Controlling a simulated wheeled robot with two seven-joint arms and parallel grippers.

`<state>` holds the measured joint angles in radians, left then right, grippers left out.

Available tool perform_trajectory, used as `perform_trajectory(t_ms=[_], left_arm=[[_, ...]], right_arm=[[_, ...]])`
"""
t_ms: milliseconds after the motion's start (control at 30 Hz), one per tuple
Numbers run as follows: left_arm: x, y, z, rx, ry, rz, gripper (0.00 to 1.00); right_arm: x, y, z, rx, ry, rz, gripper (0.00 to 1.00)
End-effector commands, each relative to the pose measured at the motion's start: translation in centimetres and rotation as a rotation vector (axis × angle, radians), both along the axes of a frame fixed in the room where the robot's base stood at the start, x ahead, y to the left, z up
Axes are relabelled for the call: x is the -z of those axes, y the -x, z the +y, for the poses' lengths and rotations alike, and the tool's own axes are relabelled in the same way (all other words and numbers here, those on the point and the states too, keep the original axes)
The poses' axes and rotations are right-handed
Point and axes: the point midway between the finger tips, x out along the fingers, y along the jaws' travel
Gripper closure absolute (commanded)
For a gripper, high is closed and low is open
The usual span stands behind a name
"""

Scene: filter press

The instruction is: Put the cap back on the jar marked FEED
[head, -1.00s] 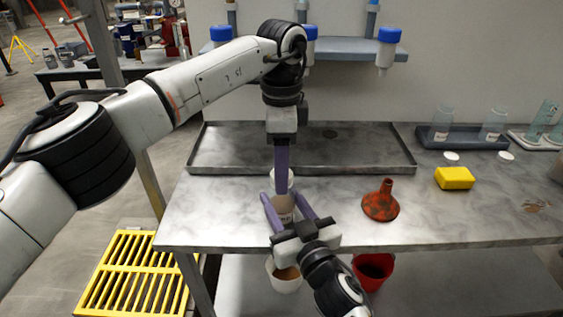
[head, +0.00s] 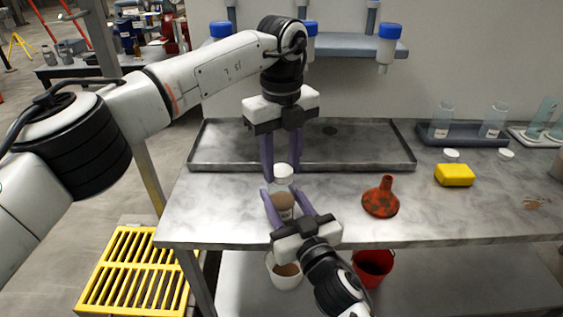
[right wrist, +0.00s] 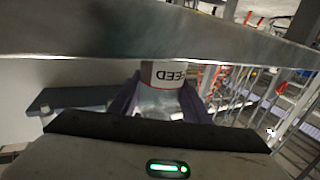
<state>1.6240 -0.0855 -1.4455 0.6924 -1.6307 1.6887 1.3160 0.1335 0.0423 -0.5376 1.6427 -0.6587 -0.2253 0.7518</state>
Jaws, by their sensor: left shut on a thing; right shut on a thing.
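The jar marked FEED (head: 283,207) stands at the front of the metal bench with brownish contents. Its FEED label (right wrist: 170,74) shows upside down in the right wrist view. My right gripper (head: 286,203) is shut on the jar's body, with one purple finger on each side. A white cap (head: 283,171) is at the jar's top, in line with it. My left gripper (head: 282,175) points straight down from above and is shut on the cap. I cannot tell whether the cap is seated on the rim.
A shallow metal tray (head: 400,165) lies behind the jar. A red funnel (head: 380,199) and a yellow block (head: 454,175) stand to the right. Two white caps, one (head: 451,155) and another (head: 506,154), lie farther right.

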Motion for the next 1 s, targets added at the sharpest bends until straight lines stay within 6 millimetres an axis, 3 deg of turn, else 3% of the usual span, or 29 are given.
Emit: perform_trajectory(t_ms=[1000], left_arm=[[0.13, 0.05, -0.05, 2.292, 0.0, 0.002, 0.91]], right_arm=[[0.07, -0.02, -0.05, 0.001, 0.001, 0.002, 1.0]])
